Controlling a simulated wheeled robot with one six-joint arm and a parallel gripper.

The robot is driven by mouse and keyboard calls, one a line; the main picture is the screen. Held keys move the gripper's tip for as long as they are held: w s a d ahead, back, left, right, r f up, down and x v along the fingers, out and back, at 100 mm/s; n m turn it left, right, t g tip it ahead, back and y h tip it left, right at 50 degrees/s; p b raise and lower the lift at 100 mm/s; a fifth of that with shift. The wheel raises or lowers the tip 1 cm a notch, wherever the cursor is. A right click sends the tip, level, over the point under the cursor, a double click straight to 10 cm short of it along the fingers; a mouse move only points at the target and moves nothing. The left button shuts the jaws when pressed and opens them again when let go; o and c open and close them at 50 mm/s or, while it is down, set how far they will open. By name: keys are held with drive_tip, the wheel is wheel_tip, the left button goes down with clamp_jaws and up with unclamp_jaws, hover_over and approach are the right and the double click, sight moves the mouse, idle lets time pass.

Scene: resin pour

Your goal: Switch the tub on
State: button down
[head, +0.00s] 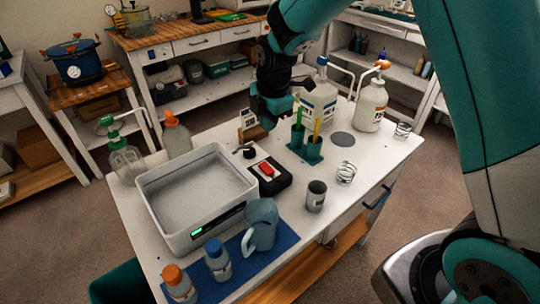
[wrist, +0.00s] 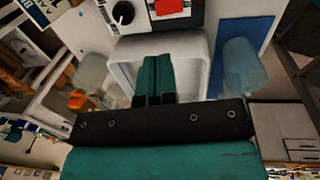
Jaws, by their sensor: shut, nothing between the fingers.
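The tub (head: 152,207) is a white-grey rectangular basin on the white table, with a dark front panel (head: 218,218) showing a small green lit patch. Beside its right wall is a black box (head: 281,182) with a red switch (head: 265,169); a black knob (head: 249,152) sits just behind it. My gripper (head: 268,122) hangs above the table behind the box, apart from it, shut and empty. In the wrist view its shut fingers (wrist: 157,60) overlap the tub (wrist: 122,60); the red switch (wrist: 172,6) and knob (wrist: 122,13) show at the top edge. The switch's setting is too small to tell.
A blue mat (head: 285,238) holds a blue jug (head: 261,226) and two small bottles. A grey cup (head: 316,196), a wire coil (head: 346,172) and teal holders with sticks (head: 314,148) stand right of the box. Pump bottles (head: 370,105) stand behind. The table's front right is clear.

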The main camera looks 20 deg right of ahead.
sight(267, 167)
drive_tip(key=f+p, duration=0.1)
drive_tip(key=f, duration=0.3)
drive_tip(key=w+f+p, duration=0.1)
drive_tip(key=f, duration=0.4)
drive_tip(key=w+f+p, duration=0.1)
drive_tip(key=f, duration=0.3)
drive_tip(key=shift+a+f, duration=0.35)
drive_tip(key=shift+f, duration=0.05)
drive_tip(key=shift+d, duration=0.1)
drive_tip(key=shift+f, duration=0.1)
drive_tip(key=shift+a+f, duration=0.1)
drive_tip(key=shift+a, duration=0.1)
drive_tip(key=shift+d, duration=0.1)
drive_tip(key=shift+s+g, duration=0.15)
drive_tip(key=shift+g, duration=0.15)
drive_tip(key=shift+s+d+r+p, duration=0.25)
drive_tip(key=shift+s+p, duration=0.1)
drive_tip(key=shift+s, duration=0.25)
